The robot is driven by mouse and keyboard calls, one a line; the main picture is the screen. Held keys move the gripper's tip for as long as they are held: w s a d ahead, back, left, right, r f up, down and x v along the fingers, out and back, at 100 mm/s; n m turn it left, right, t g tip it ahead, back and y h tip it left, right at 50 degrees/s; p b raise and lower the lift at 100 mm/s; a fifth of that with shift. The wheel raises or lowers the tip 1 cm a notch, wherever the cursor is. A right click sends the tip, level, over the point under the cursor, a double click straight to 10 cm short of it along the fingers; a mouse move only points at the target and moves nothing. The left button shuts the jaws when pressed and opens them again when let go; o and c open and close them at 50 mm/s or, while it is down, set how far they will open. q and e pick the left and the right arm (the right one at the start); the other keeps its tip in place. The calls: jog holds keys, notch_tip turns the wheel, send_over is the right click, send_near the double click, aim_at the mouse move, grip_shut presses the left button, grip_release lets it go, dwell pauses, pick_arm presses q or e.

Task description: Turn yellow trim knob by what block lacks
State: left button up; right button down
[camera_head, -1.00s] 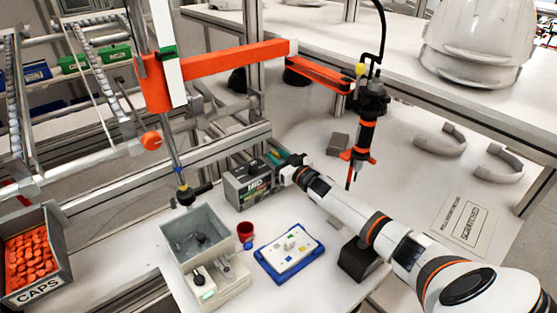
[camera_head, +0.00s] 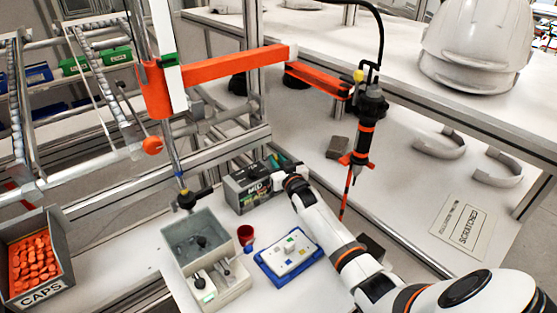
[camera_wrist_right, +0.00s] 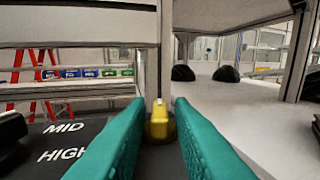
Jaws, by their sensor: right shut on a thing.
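The yellow trim knob (camera_wrist_right: 159,124) sits between the teal fingers of my right gripper (camera_wrist_right: 160,135), which is shut on it. A pale mark shows on the knob's top. The dark panel beside it reads MID and HIGH in the right wrist view. In the head view this is the dark box (camera_head: 243,196), with my right gripper (camera_head: 278,164) at its top right edge. A white plate (camera_head: 278,262) with a small raised block (camera_head: 290,246) lies on a blue tray (camera_head: 264,272). I cannot make out details of the block. My left gripper is not in view.
A grey open box (camera_head: 172,240) and a red cup (camera_head: 246,233) stand near the tray. An orange-banded driver (camera_head: 366,130) hangs right of my right gripper. A CAPS bin (camera_head: 62,262) is at left. A grey block (camera_head: 338,147) lies behind on the bench.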

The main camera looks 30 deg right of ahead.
jog(key=shift+r, duration=0.2)
jog(key=c, duration=1.6)
grip_release()
jog(key=shift+o, duration=0.5)
jog(key=shift+f, duration=0.1)
jog(key=s+a+b, duration=0.2)
jog(key=s, duration=0.9)
jog(key=shift+s+a, duration=0.2)
jog(key=shift+s, duration=0.2)
